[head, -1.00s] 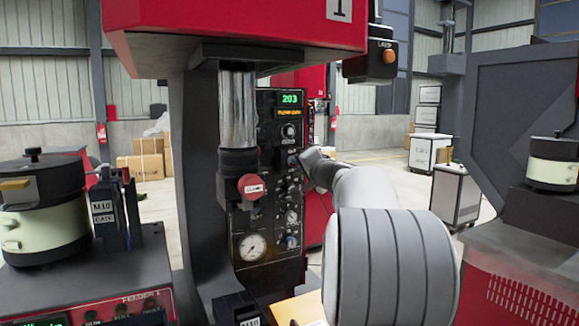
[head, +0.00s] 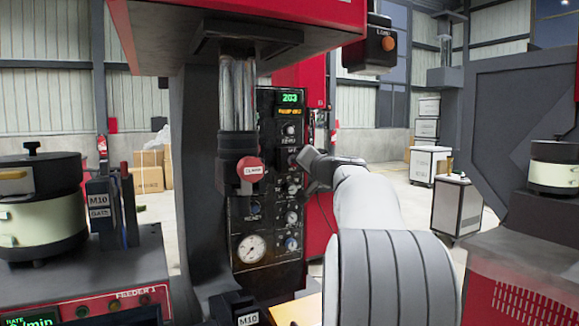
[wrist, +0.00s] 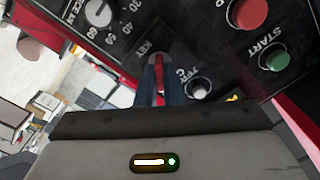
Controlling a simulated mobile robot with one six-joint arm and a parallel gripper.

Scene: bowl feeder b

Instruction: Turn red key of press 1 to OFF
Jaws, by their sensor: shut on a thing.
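The red key (wrist: 158,73) stands in the black control panel in the wrist view, under partly hidden lettering that seems to read "KEY". My gripper (wrist: 158,64) has its two fingers on either side of the key and is shut on it. Whether the key points to OFF cannot be read, as the fingers cover its surround. In the head view my gripper (head: 305,160) is at the right edge of the panel (head: 262,215) of the red and dark grey press (head: 195,150). The key is hidden there.
In the wrist view a red button (wrist: 250,12), a green START button (wrist: 277,59) and a grey knob (wrist: 200,88) sit close to the key. A numbered dial (wrist: 98,12) is at upper left. The press's red CLAMP knob (head: 250,169) is left of my arm.

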